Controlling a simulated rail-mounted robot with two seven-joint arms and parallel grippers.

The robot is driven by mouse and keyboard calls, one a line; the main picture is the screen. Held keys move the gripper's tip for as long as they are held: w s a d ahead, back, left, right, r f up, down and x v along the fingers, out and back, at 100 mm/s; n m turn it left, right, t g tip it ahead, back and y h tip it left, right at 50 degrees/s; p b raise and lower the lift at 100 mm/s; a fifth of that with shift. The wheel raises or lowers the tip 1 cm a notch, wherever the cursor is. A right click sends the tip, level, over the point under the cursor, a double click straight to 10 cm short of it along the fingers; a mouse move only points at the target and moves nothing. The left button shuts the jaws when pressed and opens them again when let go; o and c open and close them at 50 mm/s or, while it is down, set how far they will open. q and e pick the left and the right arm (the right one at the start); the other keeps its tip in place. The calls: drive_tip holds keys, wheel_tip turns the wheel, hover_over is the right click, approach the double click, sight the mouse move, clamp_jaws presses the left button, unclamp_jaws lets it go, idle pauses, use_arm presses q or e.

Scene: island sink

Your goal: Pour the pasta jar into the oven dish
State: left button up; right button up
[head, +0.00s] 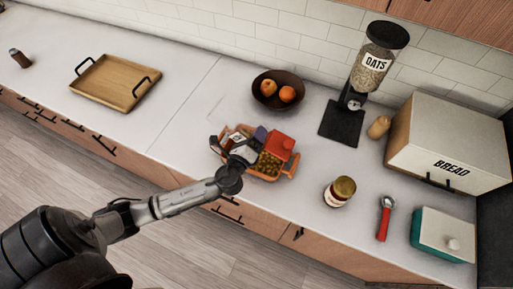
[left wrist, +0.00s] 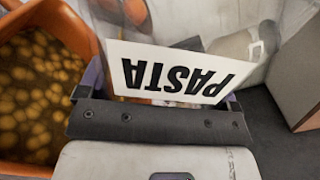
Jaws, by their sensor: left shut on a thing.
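The orange oven dish (head: 292,166) sits on the counter, with round yellow-brown pieces in it. In the left wrist view its orange wall (left wrist: 84,22) is at the left. My left gripper (head: 243,150) is over the dish's left part and shut on the clear pasta jar (left wrist: 175,72). The jar's white PASTA label reads upside down in the left wrist view. In the head view the gripper and dish clutter hide most of the jar. A red block-like thing (head: 279,147) shows at the dish's back right; I cannot tell what it is. My right gripper is not in view.
A dark fruit bowl (head: 262,98) stands behind the dish. An oats dispenser (head: 371,75), bread box (head: 440,150), gold-lidded jar (head: 340,192), red-handled tool (head: 384,218) and teal box (head: 443,236) are to the right. A wooden tray (head: 115,82) lies left; counter between is clear.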

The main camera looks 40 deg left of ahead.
use_arm(q)
drive_tip(key=shift+d+f, duration=0.1)
drive_tip(key=shift+d+f+m, duration=0.1)
drive_tip(key=shift+f+m, duration=0.2)
drive_tip(key=shift+m, duration=0.2)
drive_tip(key=shift+w+d+m+p, duration=0.15)
drive_tip(key=shift+m+p, duration=0.25)
drive_tip(key=shift+p, duration=0.05)
idle(0.4)
drive_tip(key=shift+d+m, duration=0.1)
drive_tip(key=shift+m, duration=0.2)
drive_tip(key=shift+d+p, duration=0.1)
drive_tip(key=shift+p, duration=0.35)
drive_tip(key=shift+r+m+p, duration=0.1)
drive_tip(key=shift+m+p, duration=0.2)
drive_tip(key=shift+m, duration=0.1)
drive_tip(key=shift+w+d, duration=0.1)
drive_tip(key=shift+d+r+m+p, duration=0.2)
drive_tip(key=shift+r+m+p, duration=0.4)
drive_tip(key=shift+p, duration=0.5)
drive_tip(key=shift+f, duration=0.15)
idle(2.2)
